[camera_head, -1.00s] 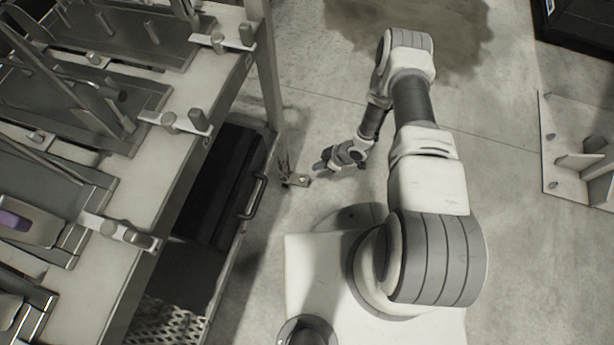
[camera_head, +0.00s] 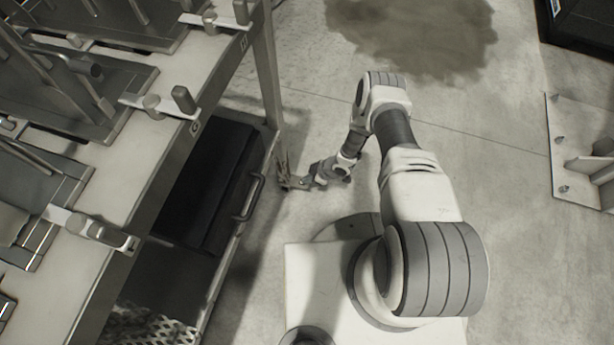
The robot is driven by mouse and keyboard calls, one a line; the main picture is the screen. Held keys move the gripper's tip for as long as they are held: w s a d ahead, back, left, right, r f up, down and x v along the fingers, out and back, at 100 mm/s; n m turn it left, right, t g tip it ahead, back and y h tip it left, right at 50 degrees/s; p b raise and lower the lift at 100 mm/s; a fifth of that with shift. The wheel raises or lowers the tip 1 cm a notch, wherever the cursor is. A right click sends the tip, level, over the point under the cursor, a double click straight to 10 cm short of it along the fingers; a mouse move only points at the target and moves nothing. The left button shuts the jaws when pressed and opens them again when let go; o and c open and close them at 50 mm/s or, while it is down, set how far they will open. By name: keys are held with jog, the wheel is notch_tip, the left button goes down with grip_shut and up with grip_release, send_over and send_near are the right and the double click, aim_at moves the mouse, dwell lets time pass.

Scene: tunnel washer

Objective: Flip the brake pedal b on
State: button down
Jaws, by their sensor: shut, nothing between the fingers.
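A small metal foot piece (camera_head: 284,183) sits at the bottom of the bench's corner leg (camera_head: 269,80), near the floor. It may be brake pedal b, but no label on it can be read and its on or off position cannot be told. My gripper (camera_head: 304,183) is low, just right of this piece, pointing left at it. Its fingers look shut and empty. The tips overlap the piece in the picture, and I cannot tell whether they touch.
The bench (camera_head: 165,160) fills the left, with several pegs and plates on top. The floor between is clear, with a dark stain (camera_head: 410,35) at the top.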

jog(key=shift+s+d+f, duration=0.1)
jog(key=shift+d+f, duration=0.2)
jog(key=shift+f, duration=0.15)
dwell(0.5)
jog(key=shift+s+d+f, duration=0.1)
jog(key=shift+d+f, duration=0.2)
jog(key=shift+f, duration=0.55)
jog(key=shift+s+d+f, duration=0.1)
jog(key=shift+d+f, duration=0.15)
jog(key=shift+f, duration=0.55)
jog(key=shift+d+f, duration=0.1)
jog(key=shift+f, duration=0.1)
jog(key=shift+r, duration=0.1)
